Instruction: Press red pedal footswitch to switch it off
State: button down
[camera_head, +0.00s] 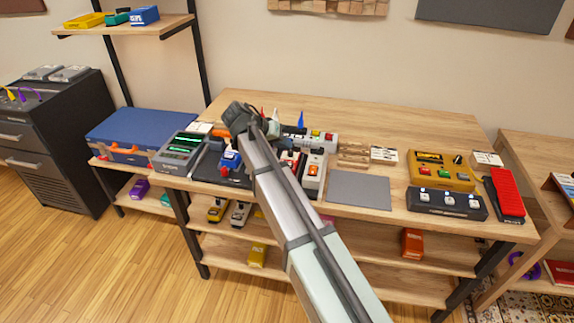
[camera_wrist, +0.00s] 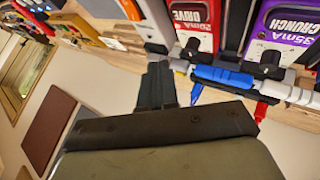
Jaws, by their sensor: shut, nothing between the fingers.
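In the wrist view, a red pedal (camera_wrist: 193,15) marked "DRIVE 20mA" appears upside down at the top. A black round part (camera_wrist: 192,48) sits at its near end. A purple pedal (camera_wrist: 288,25) marked "CRUNCH 35mA" stands to its right. My gripper (camera_wrist: 157,72) is shut and empty, its dark fingers just below and left of the red pedal's near end. I cannot tell whether they touch anything. In the head view, my gripper (camera_head: 243,118) is above the pedals on the wooden table, and my arm hides part of them. Whether the pedal is on cannot be told.
A blue pedal (camera_head: 229,161) and a device with green displays (camera_head: 181,148) stand left of my arm. A grey mat (camera_head: 358,190) lies bare to the right. Beyond it are a yellow box (camera_head: 440,171), a black switch strip (camera_head: 447,204) and a large red pedal (camera_head: 506,193).

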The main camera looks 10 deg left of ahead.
aim_at(294, 163)
jog(key=shift+f, duration=2.3)
jog(key=shift+f, duration=0.9)
dwell(1.3)
jog(key=shift+r, duration=0.9)
jog(key=shift+r, duration=0.1)
jog(key=shift+r, duration=2.4)
